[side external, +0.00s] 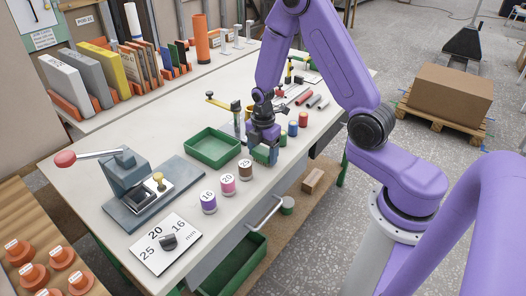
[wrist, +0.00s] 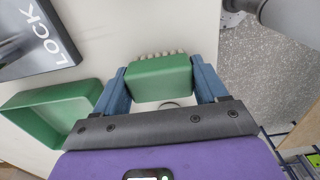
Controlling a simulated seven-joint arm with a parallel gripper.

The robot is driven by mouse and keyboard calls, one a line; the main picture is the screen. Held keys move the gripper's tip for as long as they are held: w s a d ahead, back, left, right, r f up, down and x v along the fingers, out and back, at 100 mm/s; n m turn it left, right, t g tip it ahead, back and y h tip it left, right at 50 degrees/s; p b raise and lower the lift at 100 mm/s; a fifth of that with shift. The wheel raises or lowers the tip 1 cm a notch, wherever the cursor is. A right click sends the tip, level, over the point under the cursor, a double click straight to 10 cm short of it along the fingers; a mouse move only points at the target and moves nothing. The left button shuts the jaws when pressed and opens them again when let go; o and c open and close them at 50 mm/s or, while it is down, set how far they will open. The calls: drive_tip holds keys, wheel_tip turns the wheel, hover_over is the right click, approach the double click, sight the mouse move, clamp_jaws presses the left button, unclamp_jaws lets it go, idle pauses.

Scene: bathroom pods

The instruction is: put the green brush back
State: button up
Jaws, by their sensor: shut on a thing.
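The green brush (wrist: 160,80), a block with a row of pale bristles along its far edge, sits between the two blue fingers of my gripper (wrist: 163,84) in the wrist view. The fingers are shut on its two ends. In the side view my gripper (side external: 264,149) is low over the white bench, just right of an open green tray (side external: 213,161). The brush is partly covered by the fingers there, and I cannot tell whether it touches the bench. The tray also shows at left in the wrist view (wrist: 48,92) and looks empty.
Labelled jars (side external: 228,184) stand in front of my gripper, with coloured spools (side external: 293,128) to its right. A lever press (side external: 135,180) and a numbered plate (side external: 150,250) are at the left. Binders (side external: 95,72) line the back. The bench's front edge is close.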

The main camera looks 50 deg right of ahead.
sight(263, 150)
drive_tip(key=o, duration=1.1)
wheel_tip(263, 150, up, 12)
drive_tip(key=s+a+r+m, duration=0.2)
drive_tip(key=s+a+r, duration=0.2)
drive_tip(key=s+a, duration=0.6)
drive_tip(key=s+r+m, duration=0.2)
drive_tip(key=s+m, duration=0.1)
drive_tip(key=s, duration=1.2)
drive_tip(key=shift+s+a+r, duration=0.2)
drive_tip(key=shift+s+a, duration=0.15)
drive_tip(key=shift+a, duration=0.05)
